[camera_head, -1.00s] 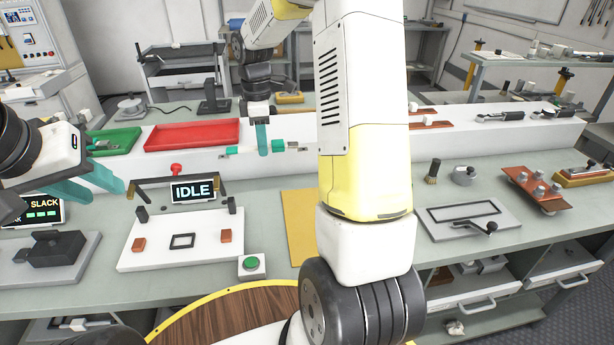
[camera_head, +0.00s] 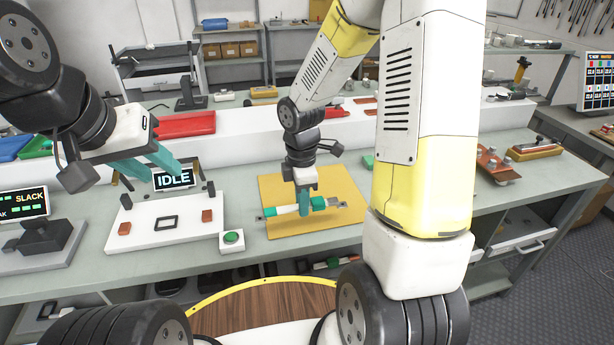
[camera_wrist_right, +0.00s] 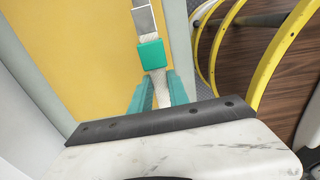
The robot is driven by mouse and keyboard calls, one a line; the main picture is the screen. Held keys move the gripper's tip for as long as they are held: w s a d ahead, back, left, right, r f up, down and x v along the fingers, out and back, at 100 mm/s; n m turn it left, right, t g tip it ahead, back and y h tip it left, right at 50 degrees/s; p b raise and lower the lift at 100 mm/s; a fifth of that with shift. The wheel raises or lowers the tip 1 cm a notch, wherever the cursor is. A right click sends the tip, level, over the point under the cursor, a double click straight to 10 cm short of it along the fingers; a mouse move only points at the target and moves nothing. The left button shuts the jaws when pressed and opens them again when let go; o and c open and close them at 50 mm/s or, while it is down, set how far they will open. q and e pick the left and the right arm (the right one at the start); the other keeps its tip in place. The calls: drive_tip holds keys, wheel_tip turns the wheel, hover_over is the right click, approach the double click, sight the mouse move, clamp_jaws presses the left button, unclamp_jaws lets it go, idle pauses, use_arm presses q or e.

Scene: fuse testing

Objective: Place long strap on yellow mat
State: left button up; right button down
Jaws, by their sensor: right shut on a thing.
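The long strap (camera_head: 320,203) is pale with green bands and metal end pieces. My right gripper (camera_head: 304,208) points down and is shut on the strap near its middle. The strap lies crosswise over the yellow mat (camera_head: 342,182), at or just above its surface; contact is not clear. In the right wrist view, the teal fingers (camera_wrist_right: 157,92) pinch the strap beside a green band (camera_wrist_right: 151,55), with the yellow mat (camera_wrist_right: 75,50) behind. My left gripper (camera_head: 158,165) is open and empty, above the white test fixture's left back.
The white test fixture (camera_head: 140,242) with an IDLE display (camera_head: 173,179) and a green button box (camera_head: 231,238) stands left of the mat. A red tray (camera_head: 188,124) sits on the raised white shelf behind. A small green piece (camera_head: 368,162) lies behind the mat's right side.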

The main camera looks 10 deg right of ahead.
hover_over(312, 195)
drive_tip(key=shift+s+a+f, duration=0.15)
drive_tip(key=shift+s+f, duration=0.05)
drive_tip(key=shift+f, duration=0.35)
drive_tip(key=shift+w+f, duration=0.1)
drive_tip(key=shift+f, duration=1.65)
drive_tip(key=shift+f, duration=0.15)
drive_tip(key=c, duration=1.3)
unclamp_jaws()
drive_tip(key=shift+o, duration=0.2)
